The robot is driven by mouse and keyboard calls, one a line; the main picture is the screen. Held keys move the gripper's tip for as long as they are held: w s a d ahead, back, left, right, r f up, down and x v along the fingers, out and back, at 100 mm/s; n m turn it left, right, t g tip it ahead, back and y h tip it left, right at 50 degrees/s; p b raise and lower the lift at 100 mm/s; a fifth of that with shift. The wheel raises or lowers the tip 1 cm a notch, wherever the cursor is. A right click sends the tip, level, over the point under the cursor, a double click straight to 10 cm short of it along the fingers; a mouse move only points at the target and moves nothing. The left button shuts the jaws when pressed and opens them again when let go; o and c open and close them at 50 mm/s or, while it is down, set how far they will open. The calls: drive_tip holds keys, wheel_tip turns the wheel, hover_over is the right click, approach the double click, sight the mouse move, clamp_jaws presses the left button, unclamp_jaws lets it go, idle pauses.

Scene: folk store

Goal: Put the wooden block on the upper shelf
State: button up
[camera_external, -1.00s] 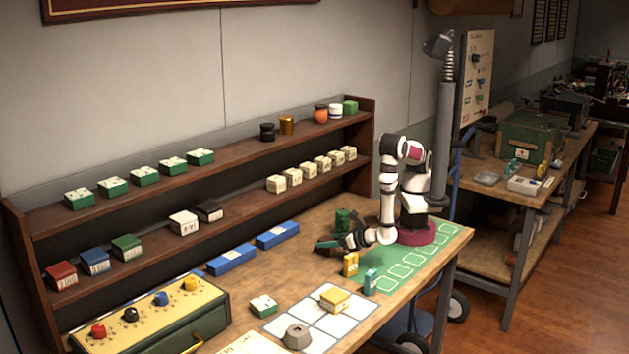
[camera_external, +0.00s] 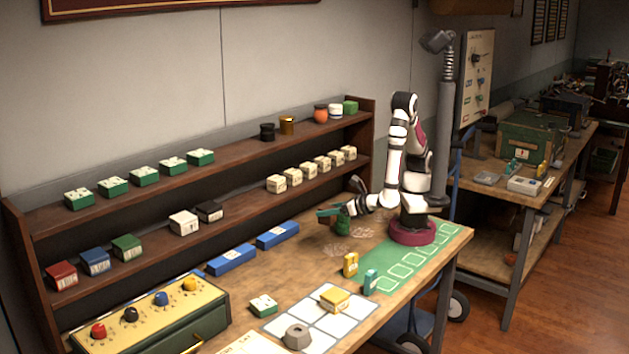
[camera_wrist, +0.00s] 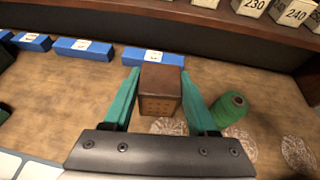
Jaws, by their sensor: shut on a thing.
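The wooden block (camera_wrist: 160,90) is a dark brown cube with small marks on its front face, seen in the wrist view. My gripper (camera_wrist: 160,78) is shut on it, with one teal finger on each side. In the external view my gripper (camera_external: 330,211) is above the back part of the bench, in front of the shelf unit and below the upper shelf; the block is hard to make out there. The upper shelf (camera_external: 238,149) carries green boxes on the left and jars on the right, with bare board between them.
A green spool (camera_wrist: 230,108) stands on the bench just right of the block. Blue boxes (camera_external: 277,234) lie along the bench back. The lower shelf holds several cream boxes (camera_external: 322,164).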

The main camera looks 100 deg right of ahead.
wheel_tip(320, 180, up, 41)
drive_tip(key=s+d+m+g+h, duration=0.2)
drive_tip(key=d+m+g, duration=0.1)
drive_tip(key=d, duration=1.2)
drive_tip(key=s+d+m+g+h, duration=0.1)
drive_tip(key=d+m+g+h, duration=0.15)
drive_tip(key=d, duration=1.25)
drive_tip(key=w+a+f, duration=0.2)
drive_tip(key=f, duration=0.1)
drive_tip(key=w+a+f, duration=0.3)
drive_tip(key=f, duration=0.1)
drive_tip(key=w+a+f, duration=0.2)
drive_tip(key=w+f, duration=0.1)
drive_tip(key=f, duration=0.1)
drive_tip(key=shift+w+a, duration=0.2)
drive_tip(key=shift+w, duration=0.05)
wheel_tip(320, 180, down, 4)
drive_tip(key=shift+w+a+f, duration=0.1)
drive_tip(key=shift+m, duration=0.25)
drive_tip(key=shift+f, duration=0.2)
